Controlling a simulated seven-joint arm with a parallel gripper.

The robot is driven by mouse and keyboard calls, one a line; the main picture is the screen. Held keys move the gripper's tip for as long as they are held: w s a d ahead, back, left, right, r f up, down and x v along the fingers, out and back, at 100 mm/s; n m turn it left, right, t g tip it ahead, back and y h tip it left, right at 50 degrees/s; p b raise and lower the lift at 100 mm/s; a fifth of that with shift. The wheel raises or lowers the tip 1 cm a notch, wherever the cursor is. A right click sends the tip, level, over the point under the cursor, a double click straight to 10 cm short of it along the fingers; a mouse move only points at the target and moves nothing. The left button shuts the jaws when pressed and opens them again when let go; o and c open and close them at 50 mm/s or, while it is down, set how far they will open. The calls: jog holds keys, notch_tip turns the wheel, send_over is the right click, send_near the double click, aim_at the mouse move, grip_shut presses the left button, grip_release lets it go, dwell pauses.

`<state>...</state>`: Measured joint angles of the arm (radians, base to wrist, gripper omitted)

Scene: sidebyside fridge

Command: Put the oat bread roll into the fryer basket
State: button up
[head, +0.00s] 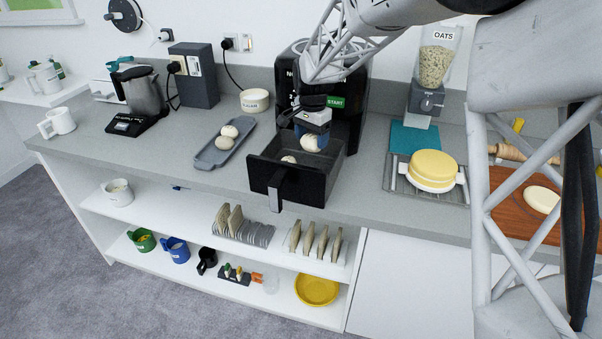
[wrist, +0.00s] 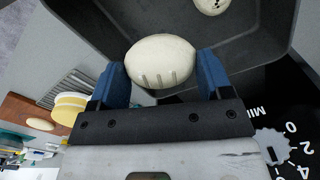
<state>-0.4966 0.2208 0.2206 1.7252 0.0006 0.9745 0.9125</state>
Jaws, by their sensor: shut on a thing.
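My gripper (head: 312,143) is over the pulled-out black fryer basket (head: 268,178), near its back, by the fryer body. In the wrist view, the blue fingers of my gripper (wrist: 161,78) are shut on a pale oval bread roll (wrist: 160,58) with several slash marks, one finger at each end. The basket's dark inner wall (wrist: 105,45) surrounds it; I cannot tell whether the roll touches the floor. Another roll (head: 289,159) lies in the basket, also at the top of the wrist view (wrist: 212,4) with dark marks.
A grey tray (head: 208,160) with two rolls stands left of the basket. The black fryer (head: 350,100) is behind. A yellow-topped round dish (head: 433,167) sits on a wire rack to the right, beside a wooden board (head: 508,205) with dough.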

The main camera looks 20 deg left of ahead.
aim_at(315, 164)
jog(key=shift+w+d, duration=0.15)
jog(key=shift+d, duration=0.45)
jog(key=shift+f, duration=3.05)
jog(key=shift+f, duration=1.9)
jog(key=o, duration=0.9)
jog(key=shift+f, duration=0.1)
